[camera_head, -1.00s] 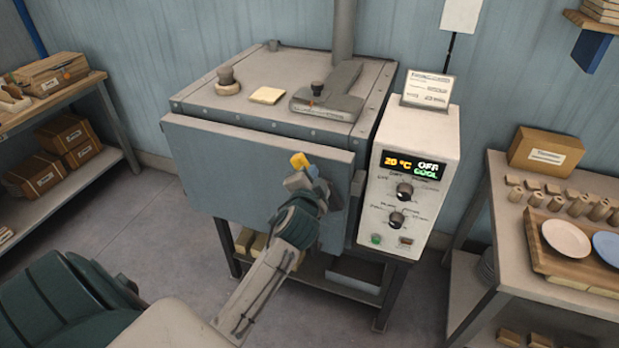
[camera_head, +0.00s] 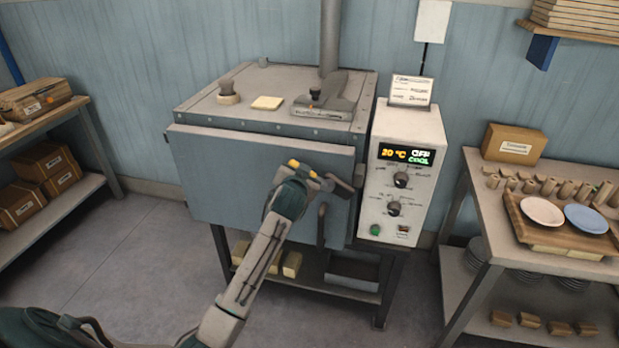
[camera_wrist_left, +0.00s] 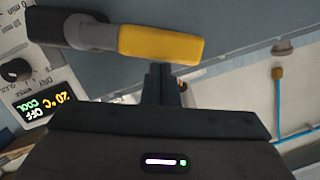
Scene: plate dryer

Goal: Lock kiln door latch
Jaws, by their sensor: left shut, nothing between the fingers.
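The kiln (camera_head: 275,85) stands against the wall with its grey front door (camera_head: 225,180) over the opening. I cannot tell whether the door is fully flush. The latch lever (camera_head: 341,184) is at the door's right side, with a yellow grip (camera_head: 300,168) pointing left. In the left wrist view the yellow grip (camera_wrist_left: 160,44) extends from a grey and dark shaft. My left gripper (camera_head: 297,180) is in front of the door at the grip. Its fingers (camera_wrist_left: 166,84) are shut and empty, close beside the grip; contact is unclear. My right gripper is out of view.
A dark vertical handle (camera_head: 322,225) is on the door below the latch. The control box (camera_head: 405,180) is just right, reading 20 °C, OFF, COOL. A table (camera_head: 480,190) with plates stands further right, and shelves with boxes (camera_head: 45,165) at left. Floor in front is clear.

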